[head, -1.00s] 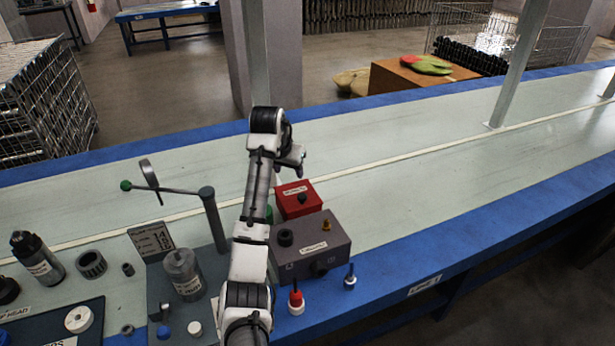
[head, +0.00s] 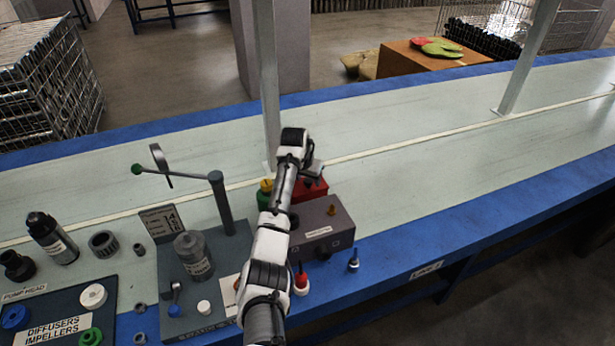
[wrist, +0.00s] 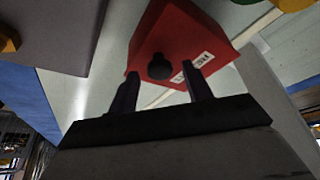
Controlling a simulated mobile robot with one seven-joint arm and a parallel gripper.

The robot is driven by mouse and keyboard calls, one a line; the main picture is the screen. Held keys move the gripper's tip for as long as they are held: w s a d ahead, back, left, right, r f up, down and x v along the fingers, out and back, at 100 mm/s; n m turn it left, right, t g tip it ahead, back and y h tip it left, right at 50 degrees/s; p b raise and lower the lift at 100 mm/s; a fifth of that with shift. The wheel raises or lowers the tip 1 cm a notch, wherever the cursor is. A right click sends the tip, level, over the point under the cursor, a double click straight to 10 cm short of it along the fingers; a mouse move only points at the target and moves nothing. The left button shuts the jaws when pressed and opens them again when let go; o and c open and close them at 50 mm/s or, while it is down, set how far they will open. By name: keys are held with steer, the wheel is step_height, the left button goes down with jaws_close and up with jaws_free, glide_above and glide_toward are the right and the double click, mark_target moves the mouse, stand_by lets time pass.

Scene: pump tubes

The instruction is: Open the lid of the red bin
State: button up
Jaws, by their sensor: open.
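The red bin (head: 322,184) stands on the bench behind a grey-purple box, partly hidden by my arm in the head view. In the wrist view the red bin (wrist: 180,40) shows its lid with a black knob (wrist: 160,67) and a white label. The lid looks closed. My gripper (wrist: 160,88) is open, its two fingers on either side of the knob in the picture; I cannot tell how far they are from it. In the head view my gripper (head: 316,168) is above the bin.
The grey-purple box (head: 325,222) with an orange knob stands in front of the red bin. A green container (head: 264,196) with a yellow knob is just left of it. A grey post (head: 270,110) rises behind.

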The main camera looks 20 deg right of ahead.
steer(key=shift+f, duration=0.15)
steer(key=shift+c, duration=0.4)
jaws_close()
